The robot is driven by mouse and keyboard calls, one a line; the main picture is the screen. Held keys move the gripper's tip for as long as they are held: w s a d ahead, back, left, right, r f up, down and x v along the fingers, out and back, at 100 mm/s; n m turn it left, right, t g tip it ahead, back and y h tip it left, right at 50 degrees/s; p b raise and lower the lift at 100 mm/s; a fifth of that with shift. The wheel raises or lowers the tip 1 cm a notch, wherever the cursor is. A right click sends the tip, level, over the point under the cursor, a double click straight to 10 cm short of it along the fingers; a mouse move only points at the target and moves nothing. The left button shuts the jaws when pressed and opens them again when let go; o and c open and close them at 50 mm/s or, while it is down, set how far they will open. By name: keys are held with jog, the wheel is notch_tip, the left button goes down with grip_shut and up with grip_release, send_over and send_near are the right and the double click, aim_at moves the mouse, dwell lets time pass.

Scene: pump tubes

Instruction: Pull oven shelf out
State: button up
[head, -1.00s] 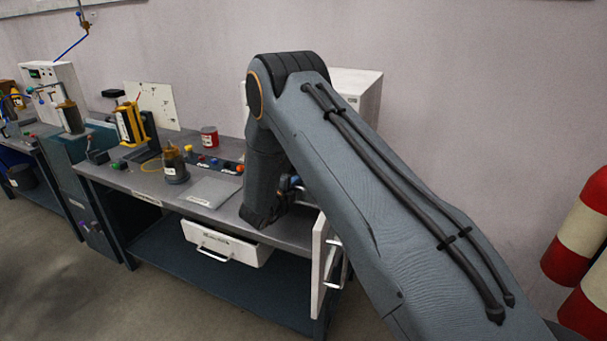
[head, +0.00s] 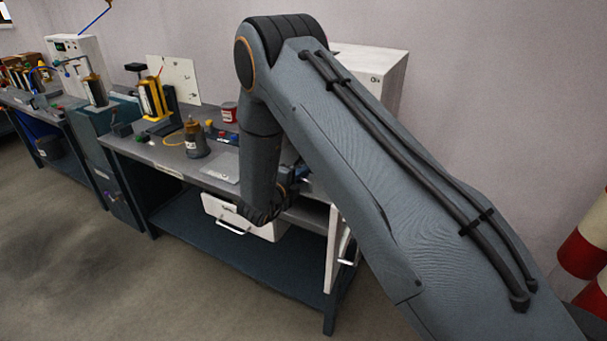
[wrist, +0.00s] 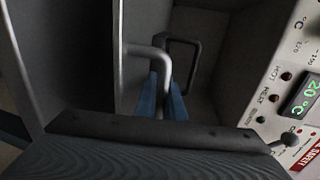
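The oven (head: 372,72) is a white box on the right end of the bench, mostly hidden behind my arm. Its door (head: 338,250) hangs open at the bench front. The wrist view shows a dark flat panel with light metal edges, seemingly the oven shelf (wrist: 66,50). A bent metal handle (wrist: 163,62) stands out from its right edge. The blue fingers of my gripper (wrist: 162,100) lie on either side of this handle and look closed on it. The handle's lower end is hidden behind the wrist. In the head view my gripper is mostly hidden by my arm.
The oven's control panel (wrist: 300,95) with a green display is close on the right in the wrist view. A white drawer (head: 240,218) sticks out below the bench. The floor at left is clear.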

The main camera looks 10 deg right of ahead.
jog(key=shift+o, duration=0.8)
jog(key=b+v, duration=0.2)
jog(key=v, duration=0.6)
